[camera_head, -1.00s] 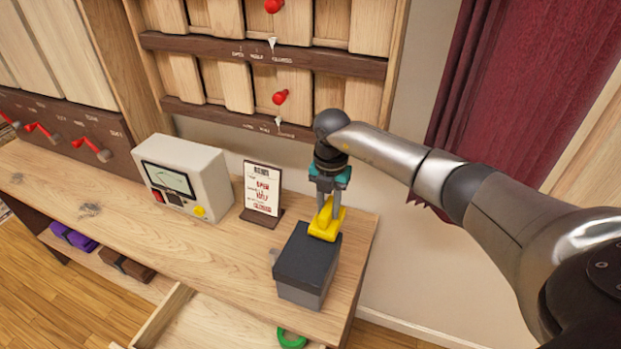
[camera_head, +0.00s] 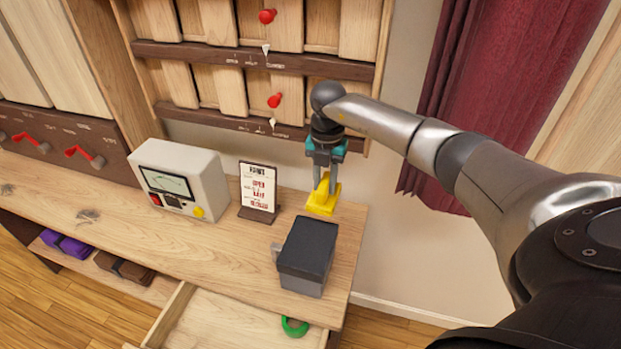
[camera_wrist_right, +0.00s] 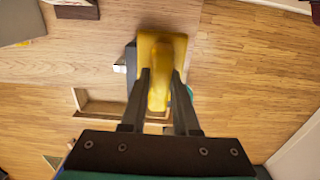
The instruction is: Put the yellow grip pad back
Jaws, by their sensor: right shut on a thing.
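The yellow grip pad (camera_head: 322,201) is a flat pad with an upright handle, near the back right end of the wooden bench. My right gripper (camera_head: 325,186) is shut on its handle from above. In the right wrist view the grip pad (camera_wrist_right: 160,60) sits between the two fingers of the right gripper (camera_wrist_right: 158,92). I cannot tell whether the pad touches the bench or hangs just above it. My left gripper is not in view.
A dark-topped grey box (camera_head: 307,254) stands just in front of the pad. A sign (camera_head: 257,189) and a meter box (camera_head: 182,178) stand to the left. An open drawer (camera_head: 245,318) with a green ring (camera_head: 294,328) juts out below. Purple (camera_head: 67,244) and brown (camera_head: 123,267) items lie on the lower shelf.

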